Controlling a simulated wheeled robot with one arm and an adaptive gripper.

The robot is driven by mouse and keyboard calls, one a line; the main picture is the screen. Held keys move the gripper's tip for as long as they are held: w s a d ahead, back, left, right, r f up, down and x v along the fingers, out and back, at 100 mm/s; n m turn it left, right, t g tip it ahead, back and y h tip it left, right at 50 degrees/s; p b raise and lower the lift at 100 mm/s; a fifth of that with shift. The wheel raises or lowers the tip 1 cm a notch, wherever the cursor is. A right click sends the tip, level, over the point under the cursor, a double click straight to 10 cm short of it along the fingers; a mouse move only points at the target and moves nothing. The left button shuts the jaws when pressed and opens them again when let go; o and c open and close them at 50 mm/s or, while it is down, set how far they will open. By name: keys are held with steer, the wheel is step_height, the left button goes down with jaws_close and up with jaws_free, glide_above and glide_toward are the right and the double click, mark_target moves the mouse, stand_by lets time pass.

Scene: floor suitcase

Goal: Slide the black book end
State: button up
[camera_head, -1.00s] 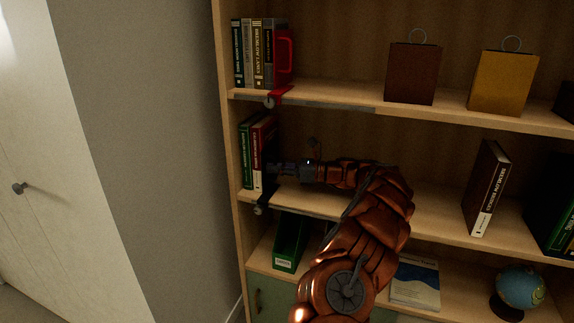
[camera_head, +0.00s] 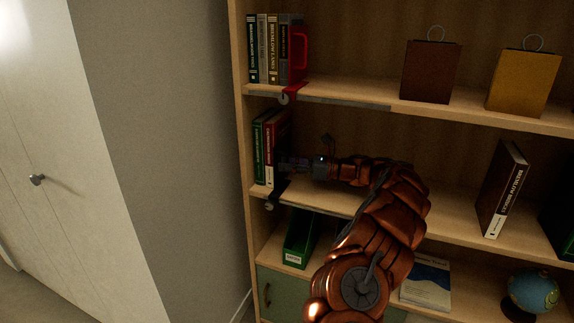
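The black book end (camera_head: 277,190) is on the middle shelf at the left. Its dark lower part shows at the shelf's front edge, and its upright part is mostly hidden in shadow behind my gripper. A green book and a red book (camera_head: 273,150) stand upright just left of it, against the shelf's side. My gripper (camera_head: 284,164) points left at the height of these books, close to the book end. The fingers are dark and small, so I cannot tell whether they are open or touch it.
A red book end (camera_head: 298,60) stands beside several books on the top shelf. Brown (camera_head: 431,72) and yellow (camera_head: 522,83) bags stand right of it. A dark book (camera_head: 502,188) leans on the middle shelf at right. A green holder (camera_head: 301,238) and a globe (camera_head: 532,293) are below.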

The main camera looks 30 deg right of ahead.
steer(key=v, duration=1.1)
steer(key=shift+s+d, duration=0.25)
